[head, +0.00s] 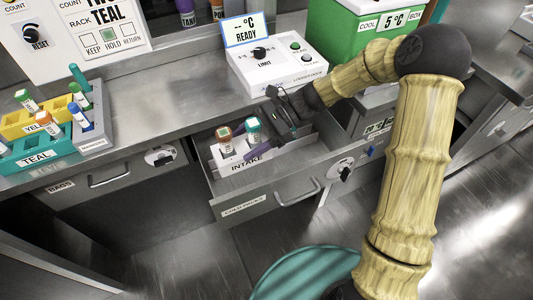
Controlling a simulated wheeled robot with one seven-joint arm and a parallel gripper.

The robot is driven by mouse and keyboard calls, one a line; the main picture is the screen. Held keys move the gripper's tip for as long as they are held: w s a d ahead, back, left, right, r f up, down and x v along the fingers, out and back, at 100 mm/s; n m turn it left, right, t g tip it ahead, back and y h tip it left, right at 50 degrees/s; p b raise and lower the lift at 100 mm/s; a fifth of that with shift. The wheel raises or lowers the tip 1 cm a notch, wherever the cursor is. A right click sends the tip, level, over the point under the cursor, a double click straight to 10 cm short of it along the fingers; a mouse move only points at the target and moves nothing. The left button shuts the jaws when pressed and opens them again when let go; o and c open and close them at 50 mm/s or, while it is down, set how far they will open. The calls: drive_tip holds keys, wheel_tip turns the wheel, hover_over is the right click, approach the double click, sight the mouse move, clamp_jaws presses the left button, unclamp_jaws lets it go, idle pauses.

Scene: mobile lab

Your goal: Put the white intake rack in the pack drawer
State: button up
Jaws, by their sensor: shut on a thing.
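The rack looks roughly upright at the drawer's left part. I cannot tell whether the rack touches the drawer floor. The gripper hides part of the rack's right side.
A READY control box (275,72) stands on the counter behind the drawer. A green cooler (350,35) is at the back right. A teal rack (40,150), a yellow rack (22,127) and a grey rack (91,137) stand at left. The drawer's right part looks free.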

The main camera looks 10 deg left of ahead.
wheel_tip(320, 180, down, 9)
drive_tip(key=b, duration=0.6)
drive_tip(key=shift+w, duration=0.45)
drive_tip(key=shift+w+d, duration=0.1)
drive_tip(key=shift+w, duration=0.05)
drive_tip(key=f+b, duration=0.1)
drive_tip(key=f, duration=0.3)
drive_tip(key=f+b, duration=0.1)
drive_tip(key=f, duration=0.1)
drive_tip(key=shift+s+f+b, duration=0.1)
drive_tip(key=shift+s+b, duration=0.15)
drive_tip(key=shift+b, duration=0.05)
